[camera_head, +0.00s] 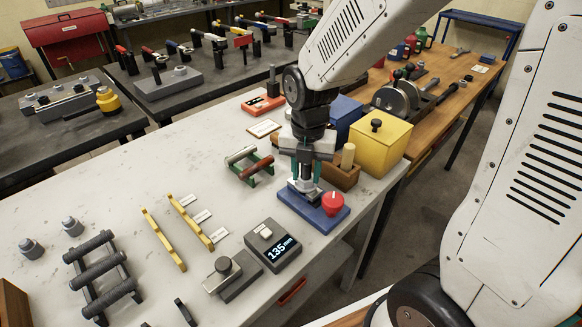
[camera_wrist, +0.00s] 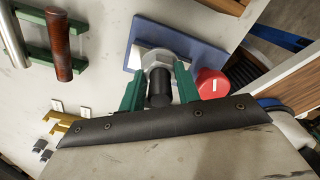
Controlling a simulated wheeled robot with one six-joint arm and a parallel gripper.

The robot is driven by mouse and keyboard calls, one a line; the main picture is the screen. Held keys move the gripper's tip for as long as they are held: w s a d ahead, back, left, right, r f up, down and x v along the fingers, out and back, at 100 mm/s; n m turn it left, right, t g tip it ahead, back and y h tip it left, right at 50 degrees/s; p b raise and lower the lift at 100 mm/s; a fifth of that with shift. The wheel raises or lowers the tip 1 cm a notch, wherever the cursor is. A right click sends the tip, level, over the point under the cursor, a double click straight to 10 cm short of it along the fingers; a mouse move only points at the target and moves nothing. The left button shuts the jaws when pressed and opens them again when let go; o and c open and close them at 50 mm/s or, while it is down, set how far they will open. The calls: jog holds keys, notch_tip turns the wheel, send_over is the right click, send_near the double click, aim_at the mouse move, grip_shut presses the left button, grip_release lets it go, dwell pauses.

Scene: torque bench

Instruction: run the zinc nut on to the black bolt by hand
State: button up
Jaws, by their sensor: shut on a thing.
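My gripper (camera_head: 306,178) points down over the blue base plate (camera_head: 312,213) on the pale bench. In the wrist view its green fingers (camera_wrist: 159,80) are shut on the silver zinc nut (camera_wrist: 155,55), one on each side. The dark end of the black bolt (camera_wrist: 160,92) stands between the fingers, towards the camera, and the nut appears to be around it. How far the nut is along the thread is hidden. The blue plate also shows behind the nut in the wrist view (camera_wrist: 195,48).
A red knob (camera_head: 333,203) sits close to the right of my gripper. A yellow box (camera_head: 382,145) and a wooden holder (camera_head: 342,175) stand behind it. A display reading 135 (camera_head: 275,246) lies in front. A green rack with two rods (camera_head: 250,163) is at left.

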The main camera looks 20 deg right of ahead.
jog(key=o, duration=0.8)
jog(key=shift+r, duration=3.5)
jog(key=m, duration=0.3)
jog(key=shift+s+f, duration=0.1)
jog(key=shift+s, duration=0.25)
jog(key=s+d+r+m, duration=0.1)
jog(key=s+r+m, duration=0.1)
jog(key=s+m, duration=0.3)
jog(key=s+d+r+m, duration=0.1)
jog(key=s+r+m, duration=0.2)
jog(key=m, duration=0.9)
jog(key=s+d+r+m+t, duration=0.1)
jog(key=s+d+r+m, duration=0.1)
jog(key=s+m, duration=0.7)
jog(key=shift+s+r, duration=0.2)
jog(key=shift+r, duration=0.1)
